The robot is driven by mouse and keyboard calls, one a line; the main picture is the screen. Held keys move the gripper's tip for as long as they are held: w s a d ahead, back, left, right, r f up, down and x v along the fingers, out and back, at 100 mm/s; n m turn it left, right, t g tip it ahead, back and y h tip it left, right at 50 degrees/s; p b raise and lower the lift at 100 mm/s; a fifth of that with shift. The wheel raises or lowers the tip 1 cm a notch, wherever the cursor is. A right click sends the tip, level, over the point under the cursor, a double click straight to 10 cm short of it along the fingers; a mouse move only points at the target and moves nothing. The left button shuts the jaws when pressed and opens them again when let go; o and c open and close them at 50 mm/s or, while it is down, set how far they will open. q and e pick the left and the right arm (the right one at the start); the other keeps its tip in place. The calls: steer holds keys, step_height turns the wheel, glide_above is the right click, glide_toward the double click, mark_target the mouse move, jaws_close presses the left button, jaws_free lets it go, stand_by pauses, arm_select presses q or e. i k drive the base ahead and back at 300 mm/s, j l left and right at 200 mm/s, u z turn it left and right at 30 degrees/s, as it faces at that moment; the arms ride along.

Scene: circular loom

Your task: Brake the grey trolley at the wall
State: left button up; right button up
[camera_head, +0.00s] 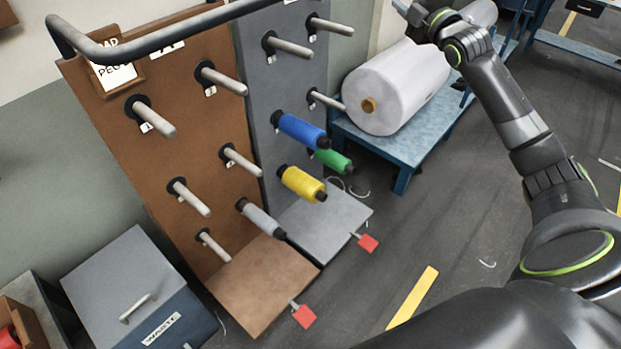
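The grey trolley (285,75) is an upright grey peg panel on a low grey base plate (325,232), standing right of the brown trolley. A red pedal (368,243) sticks out from the front of its base on a short stem. I cannot tell whether that pedal is up or pressed. Blue (301,130), green (332,160) and yellow (302,183) spools sit at its lower pegs. My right arm rises from the lower right to the top edge, well away from the pedal; its finger state cannot be made out. My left gripper is out of view.
The brown trolley (185,90) has its own red pedal (304,316) and a dark handle bar (160,40). A blue stand (400,150) with a big white roll (397,85) is behind right. A waste bin (140,290) is lower left. Floor right of the pedals is clear.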

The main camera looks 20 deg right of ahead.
mark_target(366, 242)
steer(key=z, duration=1.3)
